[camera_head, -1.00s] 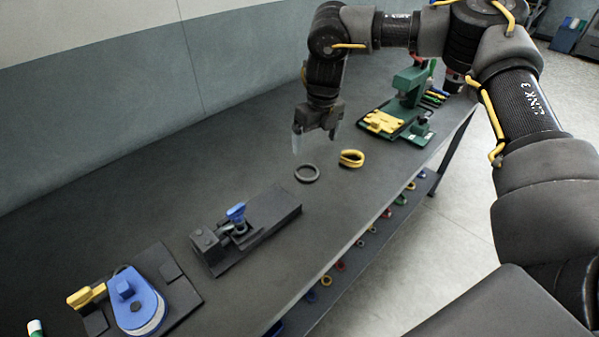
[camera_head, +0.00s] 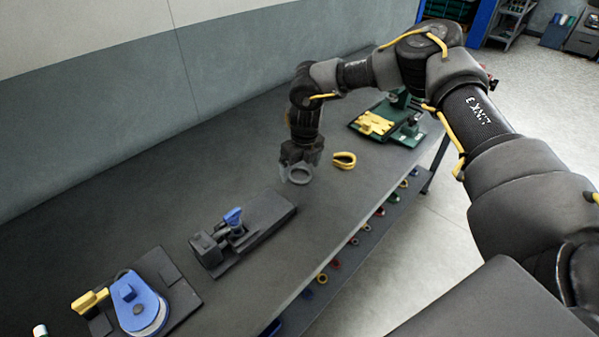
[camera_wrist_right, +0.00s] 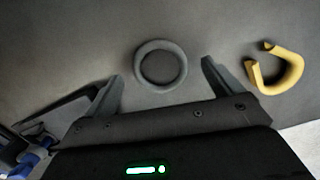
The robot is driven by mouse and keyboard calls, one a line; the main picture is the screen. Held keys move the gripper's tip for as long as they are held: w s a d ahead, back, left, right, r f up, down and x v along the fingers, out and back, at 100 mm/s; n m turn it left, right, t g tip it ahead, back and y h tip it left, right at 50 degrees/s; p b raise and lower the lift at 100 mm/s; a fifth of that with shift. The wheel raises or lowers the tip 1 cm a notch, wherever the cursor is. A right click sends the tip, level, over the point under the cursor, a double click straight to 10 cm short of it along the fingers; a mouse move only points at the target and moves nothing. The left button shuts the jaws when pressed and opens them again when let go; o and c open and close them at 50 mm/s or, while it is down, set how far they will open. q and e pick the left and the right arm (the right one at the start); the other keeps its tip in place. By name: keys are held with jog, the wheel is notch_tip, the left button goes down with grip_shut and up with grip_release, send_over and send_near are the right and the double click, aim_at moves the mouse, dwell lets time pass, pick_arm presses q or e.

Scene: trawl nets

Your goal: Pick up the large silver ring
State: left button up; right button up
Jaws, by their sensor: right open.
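The large ring (camera_head: 299,174) lies flat on the dark workbench and looks grey. In the right wrist view the ring (camera_wrist_right: 161,86) lies ahead of and between the two fingertips, with its hole in full view. My right gripper (camera_head: 299,168) is directly above or at the ring in the head view. In the wrist view my right gripper (camera_wrist_right: 160,85) has its fingers spread wide with nothing between them. I cannot tell how high the fingertips are above the bench. My left gripper is not in view.
A yellow shackle-like piece (camera_head: 344,160) lies just right of the ring. A dark fixture with a blue handle (camera_head: 233,218) stands nearer on the bench (camera_head: 150,215). A green fixture (camera_head: 404,130) stands farther back. A blue pulley device (camera_head: 138,303) sits at lower left.

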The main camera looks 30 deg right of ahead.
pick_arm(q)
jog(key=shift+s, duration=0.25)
pick_arm(e)
jog(key=shift+f, duration=0.45)
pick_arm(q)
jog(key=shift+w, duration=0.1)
pick_arm(e)
jog(key=c, duration=1.1)
jog(key=shift+r+b, duration=0.35)
jog(key=shift+r, duration=0.15)
jog(key=shift+s+a+r+b, duration=0.15)
jog(key=shift+r+b, duration=0.4)
jog(key=shift+r, duration=0.7)
jog(key=shift+c, duration=0.2)
pick_arm(q)
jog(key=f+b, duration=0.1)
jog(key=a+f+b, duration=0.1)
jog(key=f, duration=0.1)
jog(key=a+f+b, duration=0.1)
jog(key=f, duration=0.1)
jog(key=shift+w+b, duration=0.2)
jog(key=shift+b, duration=0.15)
pick_arm(e)
jog(key=s+a+r, duration=0.9)
jog(key=s, duration=0.1)
jog(key=shift+a+r, duration=0.2)
jog(key=shift+r, duration=0.1)
